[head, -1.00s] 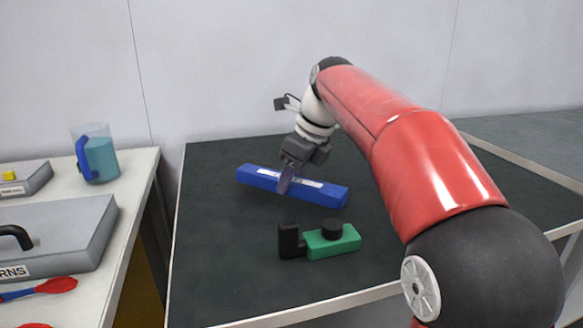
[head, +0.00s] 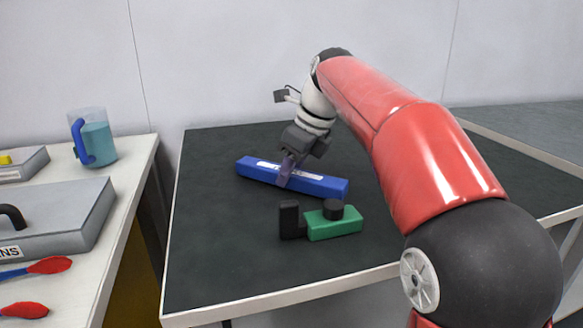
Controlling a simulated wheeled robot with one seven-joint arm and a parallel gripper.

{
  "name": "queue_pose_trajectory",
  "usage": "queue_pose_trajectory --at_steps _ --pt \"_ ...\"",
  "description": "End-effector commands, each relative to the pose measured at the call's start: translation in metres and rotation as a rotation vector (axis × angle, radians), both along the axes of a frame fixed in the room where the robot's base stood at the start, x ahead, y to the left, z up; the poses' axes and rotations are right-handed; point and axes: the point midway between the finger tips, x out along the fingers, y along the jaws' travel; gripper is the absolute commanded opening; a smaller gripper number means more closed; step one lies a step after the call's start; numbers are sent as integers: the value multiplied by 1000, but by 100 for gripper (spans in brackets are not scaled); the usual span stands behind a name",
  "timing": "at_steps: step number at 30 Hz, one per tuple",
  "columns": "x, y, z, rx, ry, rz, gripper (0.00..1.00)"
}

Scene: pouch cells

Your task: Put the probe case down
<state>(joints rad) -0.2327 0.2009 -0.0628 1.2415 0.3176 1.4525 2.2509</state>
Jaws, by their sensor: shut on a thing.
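The probe case, a long blue box (head: 325,186) with a white label on top, is in the middle of the dark table (head: 215,240) in the head view. My gripper (head: 286,178) comes down from above and is shut on the blue case near its middle, with one finger across its near side. The case looks level and at or very close to the table top. Whether its underside touches the table cannot be told.
A green and black tool (head: 333,227) lies just in front of the case. A white bench (head: 110,285) at the left holds a jug of teal liquid (head: 97,143), a grey case (head: 60,215) and red-tipped tools (head: 48,265). The dark table is clear to the left and front.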

Motion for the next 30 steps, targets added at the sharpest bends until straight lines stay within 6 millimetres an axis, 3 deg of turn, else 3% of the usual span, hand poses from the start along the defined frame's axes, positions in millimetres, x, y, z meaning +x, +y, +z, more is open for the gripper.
queue_pose_trajectory --at_steps 13,14,18,30 --pt "0 0 -9 0 -1 0 8" --pt "0 0 -8 0 -2 1 42" --pt "0 0 -8 0 -1 0 60" --pt "-1 -3 0 0 -1 0 63"
